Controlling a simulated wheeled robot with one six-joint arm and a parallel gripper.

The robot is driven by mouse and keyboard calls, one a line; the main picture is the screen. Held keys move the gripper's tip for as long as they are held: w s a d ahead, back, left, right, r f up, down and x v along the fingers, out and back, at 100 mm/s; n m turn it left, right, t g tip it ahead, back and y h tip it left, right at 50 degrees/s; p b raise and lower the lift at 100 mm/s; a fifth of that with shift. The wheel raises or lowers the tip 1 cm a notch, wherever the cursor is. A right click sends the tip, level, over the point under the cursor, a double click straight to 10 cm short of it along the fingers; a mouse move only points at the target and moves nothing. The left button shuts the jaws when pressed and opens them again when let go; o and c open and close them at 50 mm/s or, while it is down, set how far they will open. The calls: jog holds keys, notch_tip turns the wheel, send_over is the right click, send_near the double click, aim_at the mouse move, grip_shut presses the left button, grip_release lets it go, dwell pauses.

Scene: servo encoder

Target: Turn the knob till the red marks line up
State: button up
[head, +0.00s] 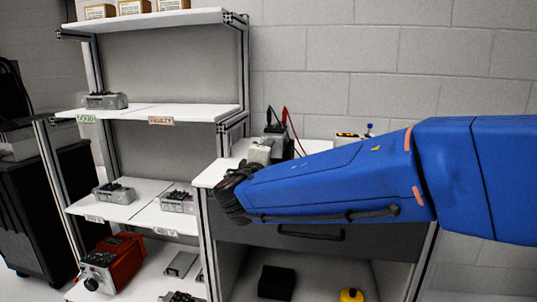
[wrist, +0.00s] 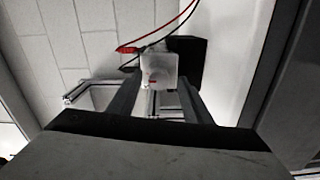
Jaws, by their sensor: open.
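A small pale grey block, apparently the servo encoder (wrist: 160,66), shows in the wrist view between and beyond my gripper's fingertips (wrist: 160,84). A short red mark shows near its lower edge. I cannot make out a separate knob or a second red mark, so I cannot tell whether they line up. In the head view a pale unit (head: 260,152) stands on the bench, just beyond my gripper (head: 231,192). My blue arm reaches in from the right and covers part of the bench. My gripper is open, its fingers either side of the block's near end; contact is unclear.
A black box (wrist: 190,60) with red and black leads stands behind the block. The white bench top (head: 214,174) carries them. To the left, a shelf rack (head: 150,112) holds grey units on labelled shelves. A red device (head: 126,252) sits low on the rack.

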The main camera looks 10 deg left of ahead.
jog(key=s, duration=1.5)
jog(key=shift+s, duration=0.4)
jog(key=w+d+f+m+g+h, duration=0.1)
jog(key=d+f+m+g+h, duration=0.4)
jog(key=d, duration=1.2)
jog(key=d+f+m+g+h, duration=0.15)
jog(key=d+f+g, duration=0.4)
jog(key=d, duration=1.05)
jog(key=s+d+f+m+g+y, duration=0.2)
jog(key=s+d+f+m, duration=0.2)
jog(key=s+d+f, duration=0.5)
jog(key=s+d+f+m+y, duration=0.2)
jog(key=s+f+m+y, duration=0.1)
jog(key=s, duration=0.6)
jog(key=shift+s+f+m+g+y, duration=0.15)
jog(key=shift+f+m+g+y, duration=0.2)
jog(key=shift+m+y, duration=0.7)
jog(key=shift+m+h, duration=0.3)
